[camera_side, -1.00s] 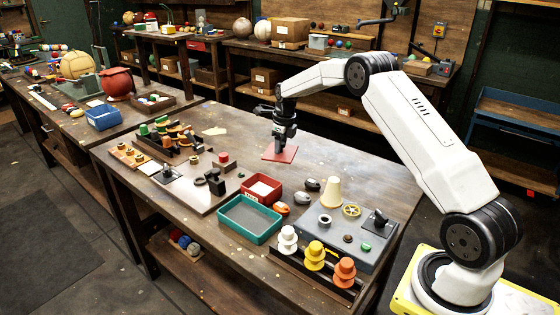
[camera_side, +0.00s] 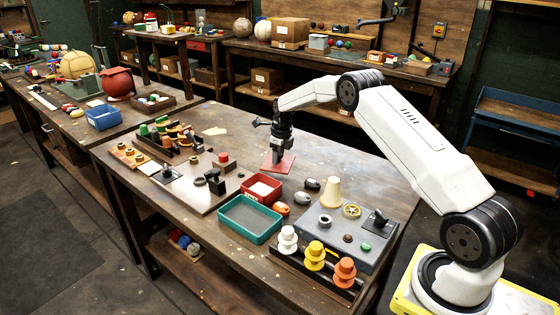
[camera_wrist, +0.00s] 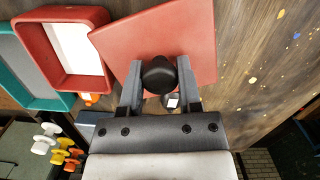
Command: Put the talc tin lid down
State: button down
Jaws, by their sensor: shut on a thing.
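The talc tin lid is a flat red square plate with a black knob, shown in the side view (camera_side: 285,166) and the wrist view (camera_wrist: 200,40). My gripper (camera_side: 277,157) is shut on the lid's black knob; its two fingers also flank the knob in the wrist view (camera_wrist: 159,76). The red open tin (camera_side: 250,190) with white contents stands just in front of the lid. In the wrist view the tin (camera_wrist: 30,40) is left of the lid, whose edge overlaps the tin's right rim in the picture. I cannot tell whether the lid touches the table.
A teal tray (camera_side: 233,237) stands beside the red tin. A board with several fixtures lies left. The table (camera_side: 345,165) right of the lid is clear.

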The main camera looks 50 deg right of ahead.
jog(key=shift+f, duration=0.35)
jog(key=shift+c, duration=1.4)
grip_release()
jog(key=shift+r, duration=0.1)
notch_tip(320, 180, up, 12)
jog(key=s, duration=0.1)
jog(key=shift+s+d+r, duration=0.15)
jog(key=shift+s+r, duration=0.05)
jog(key=shift+r, duration=0.05)
